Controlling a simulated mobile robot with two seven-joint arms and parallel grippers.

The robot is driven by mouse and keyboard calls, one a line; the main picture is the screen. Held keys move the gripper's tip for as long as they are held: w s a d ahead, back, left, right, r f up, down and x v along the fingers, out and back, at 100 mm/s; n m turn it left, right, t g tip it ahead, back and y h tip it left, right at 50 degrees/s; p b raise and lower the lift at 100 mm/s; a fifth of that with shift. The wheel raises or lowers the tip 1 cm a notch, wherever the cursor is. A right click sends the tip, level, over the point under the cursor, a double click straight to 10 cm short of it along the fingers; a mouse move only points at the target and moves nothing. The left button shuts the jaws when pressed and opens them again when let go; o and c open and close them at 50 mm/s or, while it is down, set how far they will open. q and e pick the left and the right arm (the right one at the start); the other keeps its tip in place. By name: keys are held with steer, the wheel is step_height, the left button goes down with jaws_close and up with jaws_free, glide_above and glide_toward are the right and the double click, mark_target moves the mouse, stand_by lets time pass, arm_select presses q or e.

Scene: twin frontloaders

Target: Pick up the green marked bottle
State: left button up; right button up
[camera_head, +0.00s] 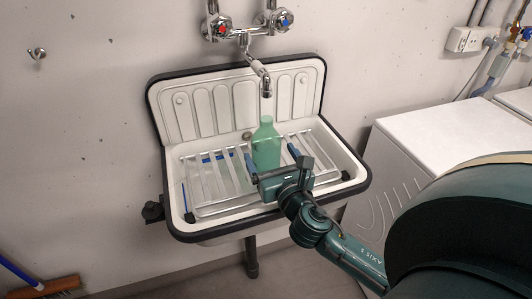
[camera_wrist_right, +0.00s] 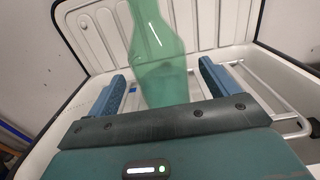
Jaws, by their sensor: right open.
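A translucent green bottle (camera_head: 266,146) stands upright on the grate in the white wall sink (camera_head: 163,112). My right gripper (camera_head: 270,157) is open at the front of the bottle. Its two blue fingers point toward the sink's back, one on each side of the bottle. In the right wrist view the bottle (camera_wrist_right: 158,60) rises between the open fingers of the gripper (camera_wrist_right: 162,85). The bottle's base is hidden behind the gripper body there. I cannot tell whether a finger touches the bottle. My left gripper is not in view.
A chrome tap (camera_head: 262,76) hangs above the sink behind the bottle. The sink has a raised dark rim (camera_head: 359,182). A white machine (camera_head: 424,142) stands to the right of the sink. A broom (camera_head: 48,287) is at the lower left.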

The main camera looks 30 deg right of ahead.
steer(key=x, duration=0.5)
steer(key=shift+w+d+p, duration=0.1)
steer(key=shift+w+p, duration=0.2)
steer(key=shift+w, duration=0.05)
steer(key=shift+f, duration=0.1)
steer(key=c, duration=1.4)
steer(key=shift+c, duration=0.7)
